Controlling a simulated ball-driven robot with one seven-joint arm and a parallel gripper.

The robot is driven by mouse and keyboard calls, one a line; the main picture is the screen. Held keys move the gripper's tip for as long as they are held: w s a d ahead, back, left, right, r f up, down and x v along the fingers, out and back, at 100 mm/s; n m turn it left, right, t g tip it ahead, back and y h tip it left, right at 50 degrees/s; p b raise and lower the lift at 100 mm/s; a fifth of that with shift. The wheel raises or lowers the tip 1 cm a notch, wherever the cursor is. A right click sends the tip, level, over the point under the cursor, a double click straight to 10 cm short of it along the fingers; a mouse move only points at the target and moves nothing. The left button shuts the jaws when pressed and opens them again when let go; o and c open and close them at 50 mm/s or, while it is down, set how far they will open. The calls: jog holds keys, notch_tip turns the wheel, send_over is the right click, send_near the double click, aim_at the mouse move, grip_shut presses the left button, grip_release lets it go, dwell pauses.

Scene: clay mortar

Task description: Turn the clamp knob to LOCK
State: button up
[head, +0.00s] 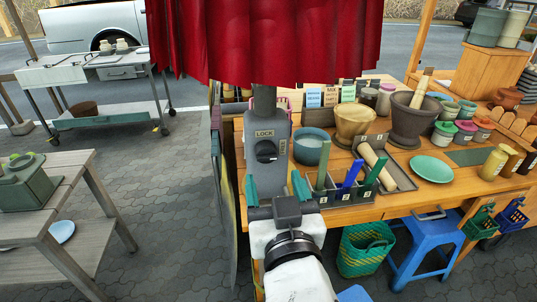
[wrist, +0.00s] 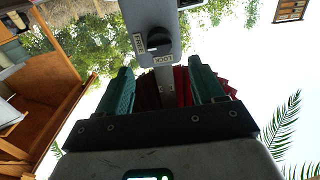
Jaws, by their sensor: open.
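The clamp knob (head: 266,152) is a round black knob on a grey upright plate (head: 275,174). A LOCK label (head: 264,133) is above the knob and a FREE label (head: 282,146) is to its right. In the wrist view the knob (wrist: 158,40) shows with the LOCK label (wrist: 163,58) upside down below it and the FREE label (wrist: 138,43) at its left. Which label the knob points at is too small to tell. My gripper (head: 274,186) is open and empty, its green fingers spread below the knob; in the wrist view the fingertips (wrist: 163,78) appear apart from it.
A red curtain (head: 265,40) hangs above the plate. The wooden bench (head: 415,200) to the right holds bowls, mortars, a tool caddy (head: 345,190) and a green plate (head: 431,168). A blue stool (head: 428,240) and green basket (head: 367,248) stand below. Paving at left is partly open.

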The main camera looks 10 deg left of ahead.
aim_at(267, 154)
jog(key=p+x, duration=0.1)
jog(key=x, duration=0.6)
jog(key=shift+w+a, duration=0.15)
jog(key=shift+w, duration=0.2)
jog(key=c, duration=1)
